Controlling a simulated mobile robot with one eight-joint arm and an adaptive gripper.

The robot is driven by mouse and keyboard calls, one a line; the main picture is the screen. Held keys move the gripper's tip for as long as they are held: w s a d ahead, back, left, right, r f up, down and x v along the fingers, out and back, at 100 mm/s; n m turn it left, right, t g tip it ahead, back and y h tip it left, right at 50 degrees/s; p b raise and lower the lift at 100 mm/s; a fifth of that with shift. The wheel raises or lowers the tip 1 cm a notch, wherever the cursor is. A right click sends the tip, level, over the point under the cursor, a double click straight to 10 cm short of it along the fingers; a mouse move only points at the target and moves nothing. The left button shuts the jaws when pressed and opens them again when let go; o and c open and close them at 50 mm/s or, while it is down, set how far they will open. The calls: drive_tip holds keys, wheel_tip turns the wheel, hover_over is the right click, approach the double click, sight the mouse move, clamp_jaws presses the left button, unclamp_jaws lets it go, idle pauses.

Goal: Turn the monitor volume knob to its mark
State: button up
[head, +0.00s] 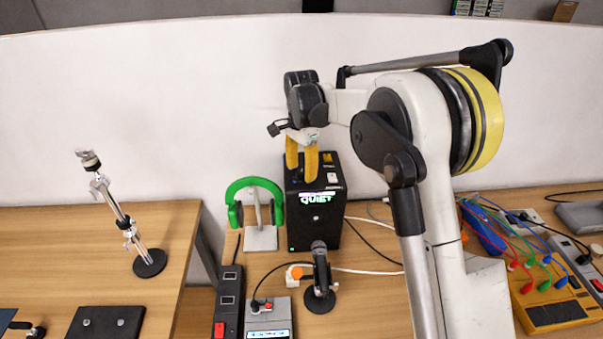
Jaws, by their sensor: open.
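A black box-shaped unit (325,232), which looks like the monitor, stands upright on the desk, with a lit "QUIET" sign on its upper front edge and a small green light low on the front. My gripper (301,171) is over the left part of its top, pointing down, with two yellow fingers apart and nothing visible between them. I cannot make out the volume knob or its mark; the fingers hide part of the top. Whether the fingertips touch the top is not clear.
Green headphones (239,188) hang on a stand just left of the box. A small microphone (320,273) on a round base, a grey device (268,322) and a power strip (229,300) lie in front. Cables run right. A yellow patch box (545,300) sits far right.

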sight(303, 173)
wheel_tip(303, 173, up, 11)
drive_tip(key=shift+f, duration=0.2)
drive_tip(key=s+d+n+t+b, duration=0.2)
drive_tip(key=s+d+n+b, duration=0.15)
drive_tip(key=s, duration=0.45)
drive_tip(key=s+d+n+t+b, duration=0.2)
drive_tip(key=s+d+b, duration=0.25)
drive_tip(key=s, duration=0.35)
drive_tip(key=s+d+f+n+t+b, duration=0.1)
drive_tip(key=s+d+f+n+b, duration=0.1)
drive_tip(key=s+f, duration=0.5)
drive_tip(key=s+d+f+n+t+b, duration=0.2)
drive_tip(key=s+d+f+n+b, duration=0.1)
drive_tip(key=s+f, duration=0.4)
drive_tip(key=s, duration=0.2)
drive_tip(key=shift+s+d, duration=0.35)
drive_tip(key=shift+d, duration=0.05)
